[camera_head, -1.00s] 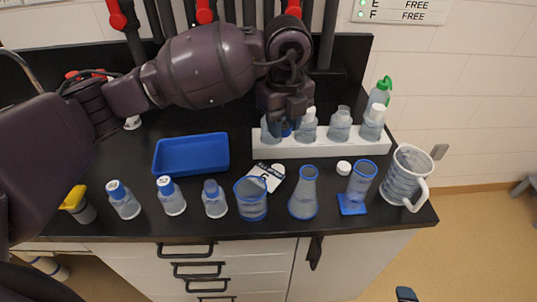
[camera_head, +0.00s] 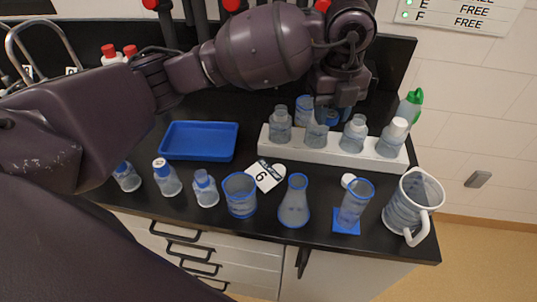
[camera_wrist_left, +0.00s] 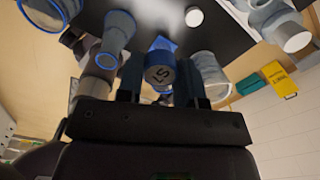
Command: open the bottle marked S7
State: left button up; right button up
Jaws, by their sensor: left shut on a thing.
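My left gripper (camera_head: 335,112) is above and behind the white rack (camera_head: 325,155). It is shut on a blue-sided cap; in the left wrist view the grey top of this cap (camera_wrist_left: 160,75) reads S7 upside down, between the fingers. No bottle body shows under the cap there. In the head view several clear bottles stand in the rack, among them a left one (camera_head: 279,125), and a blue-rimmed clear vessel (camera_head: 303,108) is just behind them. I cannot tell which vessel the S7 cap belongs to. My right gripper is not in view.
A blue tray (camera_head: 200,140) lies left. Along the front stand capped bottles (camera_head: 167,178), a beaker (camera_head: 240,197), a flask (camera_head: 294,205), a cylinder (camera_head: 354,205) and a jug (camera_head: 410,207). A green-capped bottle (camera_head: 410,107) stands right of the rack.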

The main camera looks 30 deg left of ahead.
pick_arm(q)
jog(key=shift+s+a, duration=0.2)
jog(key=shift+a, duration=0.1)
send_over(314, 182)
notch_tip(314, 182, down, 14)
jog(key=shift+f+b, duration=0.2)
jog(key=shift+b, duration=0.1)
jog(key=shift+f, duration=2.75)
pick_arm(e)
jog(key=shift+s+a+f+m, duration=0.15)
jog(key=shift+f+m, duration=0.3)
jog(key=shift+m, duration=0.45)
pick_arm(q)
jog(key=shift+f, duration=0.15)
jog(key=o, duration=1)
